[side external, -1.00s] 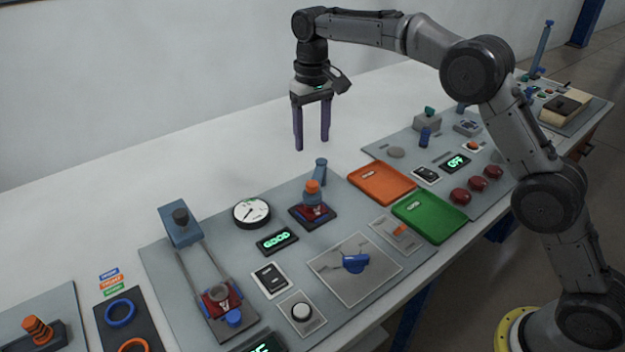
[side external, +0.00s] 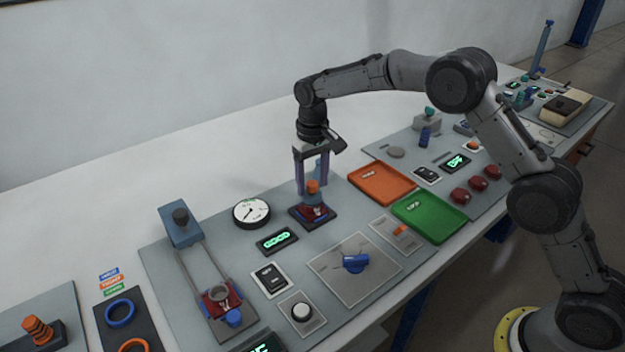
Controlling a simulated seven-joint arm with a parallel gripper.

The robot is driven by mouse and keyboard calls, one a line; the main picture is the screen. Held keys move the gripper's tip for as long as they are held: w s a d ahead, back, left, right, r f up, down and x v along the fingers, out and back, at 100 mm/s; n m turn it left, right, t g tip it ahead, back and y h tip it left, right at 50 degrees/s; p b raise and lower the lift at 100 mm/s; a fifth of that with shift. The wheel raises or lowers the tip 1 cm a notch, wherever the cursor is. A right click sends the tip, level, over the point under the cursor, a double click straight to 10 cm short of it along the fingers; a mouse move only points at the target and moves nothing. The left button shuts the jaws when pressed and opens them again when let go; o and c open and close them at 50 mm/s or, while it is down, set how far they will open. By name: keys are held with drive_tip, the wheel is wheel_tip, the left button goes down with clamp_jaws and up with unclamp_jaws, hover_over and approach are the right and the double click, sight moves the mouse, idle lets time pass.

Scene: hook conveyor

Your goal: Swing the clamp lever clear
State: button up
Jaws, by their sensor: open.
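A small dark clamp base (side external: 325,217) with a red part sits on the grey panel. An orange-capped piece (side external: 313,189) stands upright on it. A blue-grey upright lever (side external: 318,167) rises just behind that cap, partly hidden by my gripper. My gripper (side external: 312,188) points straight down over this fixture with its two purple fingers apart. The fingers are on either side of the lever as seen here. I cannot tell whether either finger touches it.
A round gauge (side external: 251,213) and a green-lit "GOOD" display (side external: 277,241) lie left of the fixture. An orange tray (side external: 381,184) and a green tray (side external: 430,217) lie to the right. A blue knob (side external: 355,263) is in front. The white bench behind is clear.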

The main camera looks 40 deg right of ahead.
clamp_jaws()
drive_tip(key=shift+r, duration=0.1)
idle(1.2)
